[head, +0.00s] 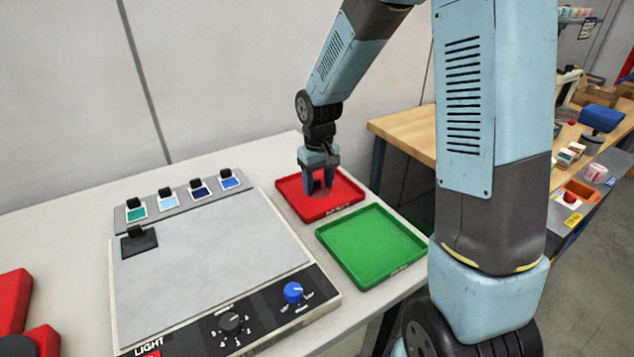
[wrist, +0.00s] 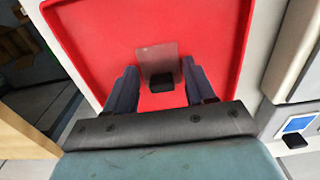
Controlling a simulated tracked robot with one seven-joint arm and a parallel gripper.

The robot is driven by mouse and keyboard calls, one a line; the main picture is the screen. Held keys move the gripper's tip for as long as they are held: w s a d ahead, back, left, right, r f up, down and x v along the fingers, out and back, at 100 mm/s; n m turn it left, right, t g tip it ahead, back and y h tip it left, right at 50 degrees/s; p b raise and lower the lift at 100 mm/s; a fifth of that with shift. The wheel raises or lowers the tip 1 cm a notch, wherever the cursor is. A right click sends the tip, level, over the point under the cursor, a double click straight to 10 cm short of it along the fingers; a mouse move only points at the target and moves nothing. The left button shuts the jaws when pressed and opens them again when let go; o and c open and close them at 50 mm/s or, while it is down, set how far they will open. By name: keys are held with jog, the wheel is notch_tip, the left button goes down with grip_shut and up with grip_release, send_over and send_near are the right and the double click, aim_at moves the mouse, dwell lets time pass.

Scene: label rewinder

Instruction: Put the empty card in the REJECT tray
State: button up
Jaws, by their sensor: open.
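The red tray (head: 345,197) lies on the white table at the right of the light box, and fills much of the wrist view (wrist: 110,40). A clear, see-through card (wrist: 155,55) with a black block grip (wrist: 162,82) is inside the red tray, between my fingers in the wrist view. My gripper (head: 319,185) points down over the red tray with its fingers apart, one on each side of the black grip. In the wrist view my gripper (wrist: 160,88) shows gaps beside the grip. I cannot read the tray's label.
A green tray (head: 370,246) lies in front of the red one. The light box (head: 205,260) has several coloured cards on its back rail, such as a green card (head: 136,212), and a dark card (head: 139,242) on its panel. Red parts (head: 15,305) are at the left.

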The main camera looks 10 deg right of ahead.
aim_at(318, 190)
notch_tip(318, 190, up, 12)
jog(key=s+d+r+m+t, duration=0.1)
jog(key=s+d+r+t, duration=0.1)
jog(key=s+d+r, duration=0.2)
jog(key=s+d+r+m+t, duration=0.1)
jog(key=s+d+r+m, duration=0.1)
jog(key=s, duration=0.9)
jog(key=s+d+r+m+t, duration=0.1)
jog(key=s+d+r+t, duration=0.1)
jog(key=s+d+r, duration=0.3)
jog(key=s+d, duration=0.1)
jog(key=s, duration=0.2)
jog(key=shift+d+r+m+t, duration=0.15)
jog(key=shift+r+m+t, duration=0.15)
